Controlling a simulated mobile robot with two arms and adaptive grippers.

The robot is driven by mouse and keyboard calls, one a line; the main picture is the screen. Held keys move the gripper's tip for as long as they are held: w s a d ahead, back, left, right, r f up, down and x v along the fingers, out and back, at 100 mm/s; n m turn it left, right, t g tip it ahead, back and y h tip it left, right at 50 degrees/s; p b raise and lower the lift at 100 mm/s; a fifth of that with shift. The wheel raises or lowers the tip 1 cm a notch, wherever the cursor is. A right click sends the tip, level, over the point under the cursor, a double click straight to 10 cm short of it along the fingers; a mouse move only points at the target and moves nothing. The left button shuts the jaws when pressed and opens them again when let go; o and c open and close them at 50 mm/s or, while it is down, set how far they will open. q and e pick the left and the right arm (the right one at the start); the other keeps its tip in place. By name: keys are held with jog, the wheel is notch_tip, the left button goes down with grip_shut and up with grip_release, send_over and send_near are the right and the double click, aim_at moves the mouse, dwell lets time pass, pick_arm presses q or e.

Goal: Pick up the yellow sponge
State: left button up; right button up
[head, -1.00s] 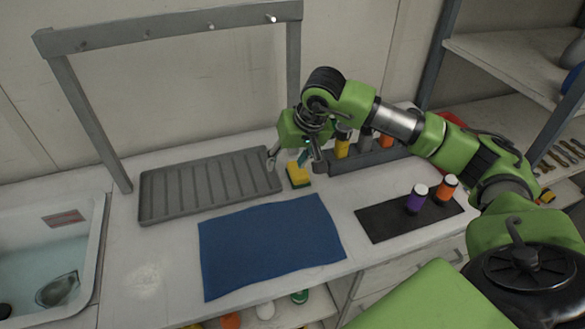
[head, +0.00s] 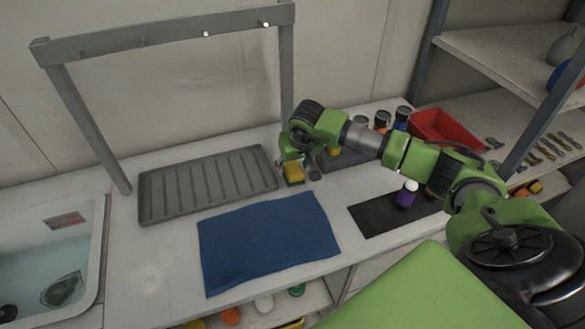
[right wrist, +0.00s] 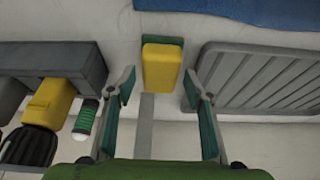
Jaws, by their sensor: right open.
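The yellow sponge (head: 293,174) has a green layer and sits on the white counter, just right of the grey ribbed tray. My right gripper (head: 299,169) is at the sponge, reaching down from above, and its arm hides part of the area behind. In the right wrist view, the sponge (right wrist: 158,69) lies between the two fingertips of my open right gripper (right wrist: 160,88). A gap shows on each side, so the fingers do not appear to touch it. My left gripper is not in view.
The grey ribbed tray (head: 205,190) is close on the left. A blue cloth (head: 268,243) lies in front. A rack with bottles (right wrist: 72,65) stands close on the gripper's other side. A purple bottle (head: 406,194) stands on a dark mat (head: 376,217). A sink (head: 98,235) is far left.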

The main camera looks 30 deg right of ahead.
jog(key=shift+x, duration=1.2)
jog(key=c, duration=0.9)
jog(key=shift+r, duration=0.1)
jog(key=shift+w+r+b, duration=0.1)
jog(key=shift+r+b, duration=0.35)
jog(key=s+a+r+b, duration=0.4)
jog(key=a+r+b, duration=0.1)
jog(key=a+r, duration=0.7)
jog(key=shift+a+b, duration=0.4)
jog(key=shift+a, duration=0.35)
